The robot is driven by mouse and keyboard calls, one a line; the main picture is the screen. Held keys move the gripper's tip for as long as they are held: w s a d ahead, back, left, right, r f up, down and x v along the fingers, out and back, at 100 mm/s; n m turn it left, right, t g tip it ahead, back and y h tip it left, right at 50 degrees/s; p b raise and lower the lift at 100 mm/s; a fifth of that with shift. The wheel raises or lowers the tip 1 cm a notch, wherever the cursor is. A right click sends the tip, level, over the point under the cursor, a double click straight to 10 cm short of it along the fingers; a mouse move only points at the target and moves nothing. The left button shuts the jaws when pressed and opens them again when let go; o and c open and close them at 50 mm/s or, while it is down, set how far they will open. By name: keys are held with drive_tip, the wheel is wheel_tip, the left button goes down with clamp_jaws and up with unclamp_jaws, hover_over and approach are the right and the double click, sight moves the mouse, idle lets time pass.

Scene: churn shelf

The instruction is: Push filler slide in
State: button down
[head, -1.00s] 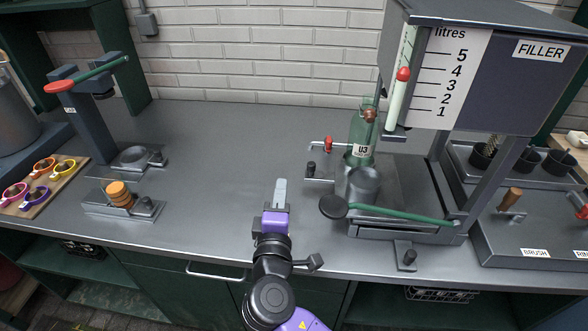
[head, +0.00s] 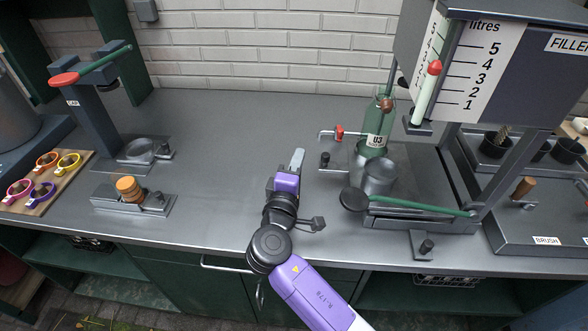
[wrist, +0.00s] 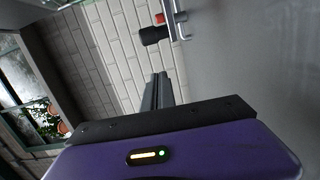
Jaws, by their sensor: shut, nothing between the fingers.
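The filler (head: 500,75) stands at the right, with a litre scale and an upright sight tube. Below it, a green bottle marked U3 (head: 377,140) stands upright behind a grey metal cup (head: 380,178). A black knob (head: 325,160) on a thin rod sticks out to the left of the bottle; it seems to be the slide's handle. The knob also shows in the wrist view (wrist: 152,36). My gripper (head: 298,156) is shut and empty, over the counter left of the knob and apart from it. Its fingers (wrist: 158,88) also show in the wrist view.
A red-handled tap (head: 339,132) sits just behind the knob. A green lever (head: 420,206) with a round black end crosses the filler's front. The cap press (head: 90,110) stands at the left. The counter's left middle (head: 225,150) is clear.

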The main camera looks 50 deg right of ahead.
drive_tip(key=shift+x, duration=0.9)
drive_tip(key=s, duration=0.1)
drive_tip(key=s+p, duration=0.1)
drive_tip(key=shift+s+d, duration=0.35)
drive_tip(key=shift+s, duration=0.05)
drive_tip(key=shift+s+d, duration=0.1)
drive_tip(key=shift+s, duration=0.45)
